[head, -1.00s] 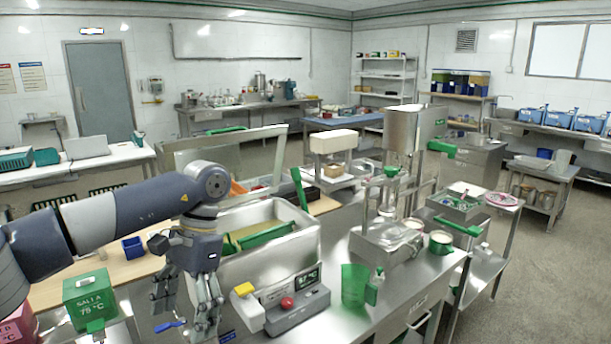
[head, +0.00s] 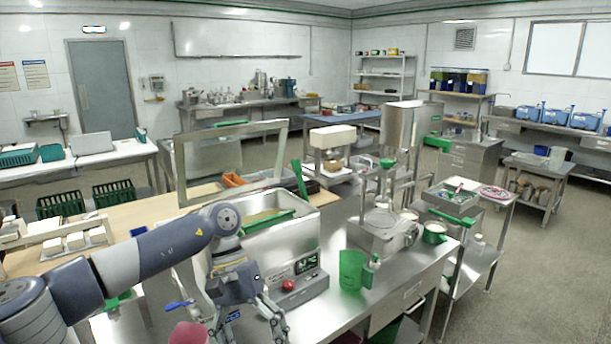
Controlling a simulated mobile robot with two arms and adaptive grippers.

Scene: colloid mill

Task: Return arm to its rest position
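My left arm (head: 155,255) comes in from the left, over the near-left part of the workspace. My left gripper (head: 247,325) points down in front of the steel basin (head: 305,222) and control box. Its fingers are spread apart, and I see nothing held between them. The lower fingertips are near the bottom edge of the picture, so whether they touch anything cannot be told. My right gripper and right arm are not in view.
The control box (head: 308,277) with a red button stands right of my gripper. A green jug (head: 353,271) and the steel mill (head: 380,225) stand further right. A pink object (head: 188,335) shows at the bottom edge. A wooden table (head: 90,258) lies behind my arm.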

